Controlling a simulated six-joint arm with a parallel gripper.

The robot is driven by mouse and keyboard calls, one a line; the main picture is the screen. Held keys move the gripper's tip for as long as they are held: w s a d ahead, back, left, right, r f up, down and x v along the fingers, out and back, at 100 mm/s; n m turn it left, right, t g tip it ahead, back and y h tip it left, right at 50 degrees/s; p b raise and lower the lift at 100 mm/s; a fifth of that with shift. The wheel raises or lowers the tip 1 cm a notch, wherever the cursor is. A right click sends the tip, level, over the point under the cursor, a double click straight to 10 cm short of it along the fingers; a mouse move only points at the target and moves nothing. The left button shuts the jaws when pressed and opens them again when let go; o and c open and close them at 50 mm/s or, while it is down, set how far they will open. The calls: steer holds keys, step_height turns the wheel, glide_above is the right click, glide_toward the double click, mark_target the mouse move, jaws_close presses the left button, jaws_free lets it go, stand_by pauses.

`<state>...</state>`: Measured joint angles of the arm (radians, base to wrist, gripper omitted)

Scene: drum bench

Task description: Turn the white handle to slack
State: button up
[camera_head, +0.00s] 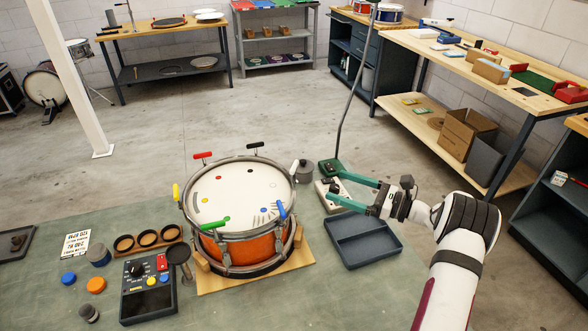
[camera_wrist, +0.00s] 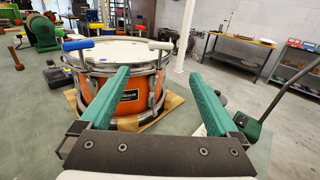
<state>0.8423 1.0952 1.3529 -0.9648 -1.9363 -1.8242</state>
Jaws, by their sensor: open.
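The drum (camera_head: 245,241) has an orange shell, a pale head and a metal hoop, and stands on a wooden base board. In the wrist view the white handle (camera_wrist: 162,45) sticks up at the rim on the near right side of the drum (camera_wrist: 130,97).
Around the rim are blue (camera_head: 282,209), green (camera_head: 213,225), yellow (camera_head: 176,192), red (camera_head: 203,155) and black (camera_head: 255,146) handles. A grey tray (camera_head: 392,247) lies below my gripper.

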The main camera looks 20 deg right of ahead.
mark_target(295, 169)
steer(key=x, duration=1.3)
steer(key=shift+w+a, duration=0.25)
steer(key=shift+c, duration=0.3)
steer(key=c, duration=1.3)
steer(key=n+g+y, duration=0.2)
steer(key=shift+w+r+g+y, duration=0.1)
steer(key=shift+g+y, duration=0.3)
steer(key=shift+n+g, duration=0.5)
steer(key=shift+g, duration=0.1)
